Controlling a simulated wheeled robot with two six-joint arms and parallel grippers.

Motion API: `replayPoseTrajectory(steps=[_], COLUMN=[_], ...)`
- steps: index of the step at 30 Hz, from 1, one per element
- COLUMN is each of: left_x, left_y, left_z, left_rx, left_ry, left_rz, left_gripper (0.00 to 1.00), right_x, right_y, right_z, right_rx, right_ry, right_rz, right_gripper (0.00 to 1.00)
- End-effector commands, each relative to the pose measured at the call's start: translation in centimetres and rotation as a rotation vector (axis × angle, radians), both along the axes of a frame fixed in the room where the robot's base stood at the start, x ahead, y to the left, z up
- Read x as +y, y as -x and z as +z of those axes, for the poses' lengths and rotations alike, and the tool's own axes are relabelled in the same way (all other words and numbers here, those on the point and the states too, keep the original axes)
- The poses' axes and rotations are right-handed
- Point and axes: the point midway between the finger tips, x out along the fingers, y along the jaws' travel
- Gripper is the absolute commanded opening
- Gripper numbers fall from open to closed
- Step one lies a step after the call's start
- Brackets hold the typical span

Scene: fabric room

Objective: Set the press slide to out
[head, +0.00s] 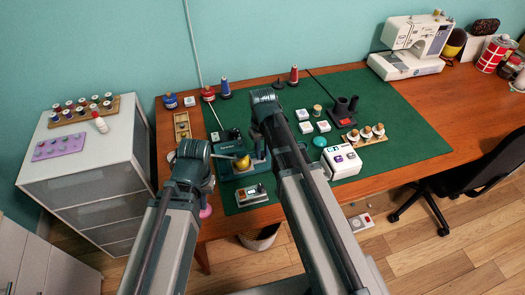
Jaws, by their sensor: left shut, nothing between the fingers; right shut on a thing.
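A teal-and-grey press (236,171) with a light label and a gold dome stands at the left part of the green mat. My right arm reaches over the mat, and my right gripper (260,143) is mostly hidden beside its links at the press's right side. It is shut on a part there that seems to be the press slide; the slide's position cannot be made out. My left gripper (207,190) is shut and empty, low at the mat's left edge and left of the press, partly hidden by its own arm.
A grey device (252,195) lies in front of the press. A white box (341,161) with coloured labels, small white boxes (305,127) and a wooden spool rack (367,135) stand to the right. A sewing machine (408,48) is at the back right. The mat's right part (405,110) is clear.

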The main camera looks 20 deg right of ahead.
Motion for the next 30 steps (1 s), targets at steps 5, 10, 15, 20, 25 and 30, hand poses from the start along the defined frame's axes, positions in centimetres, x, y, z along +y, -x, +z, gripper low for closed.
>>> replayPoseTrajectory(steps=[5,10,15,20,25,30], left_x=[0.0,0.0,0.0,0.0,0.0,0.0], left_y=[0.0,0.0,0.0,0.0,0.0,0.0], left_z=[0.0,0.0,0.0,0.0,0.0,0.0], left_rx=[0.000,0.000,0.000,0.000,0.000,0.000], left_ry=[0.000,0.000,0.000,0.000,0.000,0.000], left_rz=[0.000,0.000,0.000,0.000,0.000,0.000], left_gripper=[0.00,0.00,0.00,0.00,0.00,0.00], right_x=[0.0,0.0,0.0,0.0,0.0,-2.1], right_y=[0.0,0.0,0.0,0.0,0.0,-0.2], right_z=[0.0,0.0,0.0,0.0,0.0,0.0], right_rx=[0.000,0.000,0.000,0.000,0.000,0.000], right_ry=[0.000,0.000,0.000,0.000,0.000,0.000], right_rz=[0.000,0.000,0.000,0.000,0.000,-0.005], right_gripper=[0.00,0.00,0.00,0.00,0.00,0.00])
